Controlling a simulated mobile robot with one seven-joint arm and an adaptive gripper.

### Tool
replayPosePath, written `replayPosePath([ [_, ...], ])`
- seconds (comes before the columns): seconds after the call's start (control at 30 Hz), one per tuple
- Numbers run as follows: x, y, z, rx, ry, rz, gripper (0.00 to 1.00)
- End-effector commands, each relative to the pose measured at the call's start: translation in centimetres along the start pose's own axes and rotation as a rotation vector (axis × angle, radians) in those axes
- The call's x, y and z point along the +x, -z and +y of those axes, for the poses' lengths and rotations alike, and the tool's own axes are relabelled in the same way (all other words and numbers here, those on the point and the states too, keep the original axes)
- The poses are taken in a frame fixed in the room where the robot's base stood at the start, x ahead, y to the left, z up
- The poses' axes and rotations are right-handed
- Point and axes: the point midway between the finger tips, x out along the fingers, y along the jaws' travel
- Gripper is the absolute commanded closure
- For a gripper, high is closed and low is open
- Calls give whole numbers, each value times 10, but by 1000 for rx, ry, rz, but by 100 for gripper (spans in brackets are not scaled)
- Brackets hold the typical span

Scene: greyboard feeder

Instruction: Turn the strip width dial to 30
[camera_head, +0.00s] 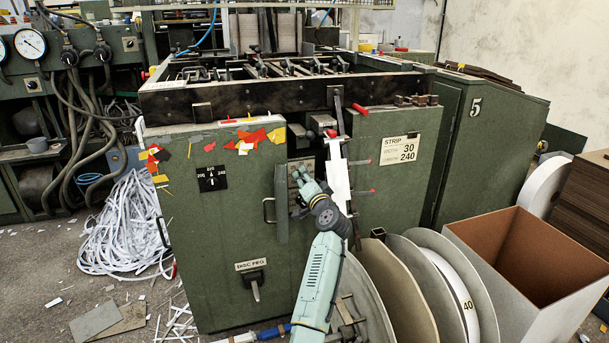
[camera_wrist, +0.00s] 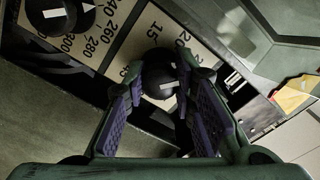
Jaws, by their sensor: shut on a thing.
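In the wrist view, my gripper (camera_wrist: 162,85) has its two purple-padded fingers on either side of a round black dial knob (camera_wrist: 158,68) and is shut on it. The knob has a white pointer mark, partly between the fingers. Its pale scale plate shows "15" marks; the fingers hide much of the rest. In the head view, my gripper (camera_head: 299,174) is at the small control panel (camera_head: 282,215) on the green machine front and covers the knob.
A second black dial (camera_wrist: 62,14) with marks of 240 to 300 sits beside the held knob. A narrow white strip (camera_head: 338,180) hangs close to my gripper. Discs (camera_head: 412,290) and an open box (camera_head: 550,250) stand right of my arm; paper strips (camera_head: 120,235) pile at left.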

Motion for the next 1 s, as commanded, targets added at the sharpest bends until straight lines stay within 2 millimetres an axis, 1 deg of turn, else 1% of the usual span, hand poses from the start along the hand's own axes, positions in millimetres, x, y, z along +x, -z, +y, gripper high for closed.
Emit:
replayPosePath([
  [0.03, 0, 1, -2, 46, -1, -2, 100],
  [0.6, 0, 2, -4, 577, -1, -1, 100],
  [0.8, 0, 2, -3, 726, -1, 0, 100],
  [1.0, 0, 1, -2, 827, -1, 0, 100],
])
